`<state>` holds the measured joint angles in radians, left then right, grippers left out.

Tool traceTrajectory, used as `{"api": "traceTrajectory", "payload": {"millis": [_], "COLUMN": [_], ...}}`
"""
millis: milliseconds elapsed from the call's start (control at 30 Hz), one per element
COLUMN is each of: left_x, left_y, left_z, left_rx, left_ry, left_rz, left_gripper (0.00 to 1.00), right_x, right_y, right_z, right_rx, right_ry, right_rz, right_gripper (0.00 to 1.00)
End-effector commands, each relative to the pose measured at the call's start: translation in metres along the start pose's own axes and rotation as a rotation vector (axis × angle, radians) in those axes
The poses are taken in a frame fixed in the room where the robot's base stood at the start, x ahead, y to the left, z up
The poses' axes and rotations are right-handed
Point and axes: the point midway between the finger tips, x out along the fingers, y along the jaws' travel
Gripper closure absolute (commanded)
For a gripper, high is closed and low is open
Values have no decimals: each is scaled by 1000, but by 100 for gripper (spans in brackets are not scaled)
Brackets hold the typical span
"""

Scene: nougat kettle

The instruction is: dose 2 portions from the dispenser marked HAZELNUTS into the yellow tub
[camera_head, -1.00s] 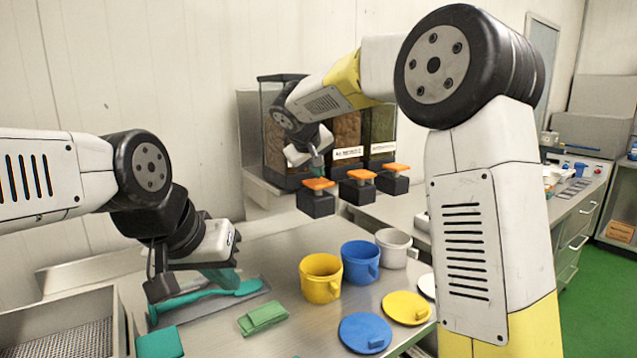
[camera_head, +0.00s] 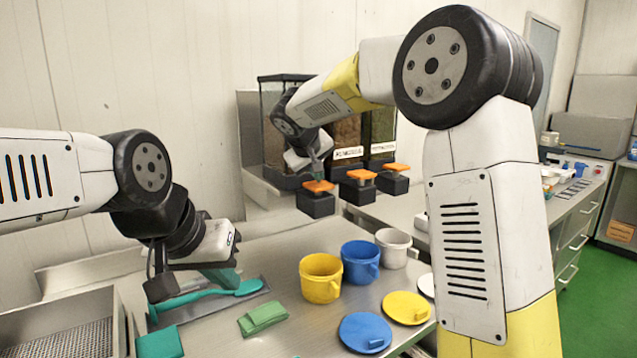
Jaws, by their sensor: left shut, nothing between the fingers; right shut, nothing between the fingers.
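A row of three dispensers with orange push plates stands at the back. The left one (camera_head: 317,201) has its label hidden behind my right arm; the middle (camera_head: 358,188) and right (camera_head: 392,181) labels are too small to read. My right gripper (camera_head: 316,172) is shut and empty, its tip at or just above the left orange plate; I cannot tell whether it touches. The yellow tub (camera_head: 321,280) stands open on the steel table, in front of and below the dispensers. My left gripper (camera_head: 160,288) is shut and empty, low over the table's left side near a green spatula.
A blue tub (camera_head: 360,262) and a white tub (camera_head: 393,247) stand right of the yellow one. Blue (camera_head: 364,334) and yellow (camera_head: 406,307) lids lie in front. A green folded cloth (camera_head: 262,319), the teal spatula (camera_head: 215,295) and a steel bin (camera_head: 65,308) are at left.

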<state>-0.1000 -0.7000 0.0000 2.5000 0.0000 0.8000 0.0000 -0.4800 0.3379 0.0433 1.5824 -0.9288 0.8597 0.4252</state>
Motion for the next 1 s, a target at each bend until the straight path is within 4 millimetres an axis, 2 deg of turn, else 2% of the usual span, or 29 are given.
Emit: {"api": "traceTrajectory", "payload": {"millis": [1000], "left_x": [0], "left_y": [0], "left_z": [0], "left_rx": [0], "left_ry": [0], "left_rz": [0], "left_gripper": [100], "right_x": [7], "right_y": [-5], "right_z": [6], "right_rx": [0], "right_ry": [-4], "right_rz": [0], "right_gripper": [100]}}
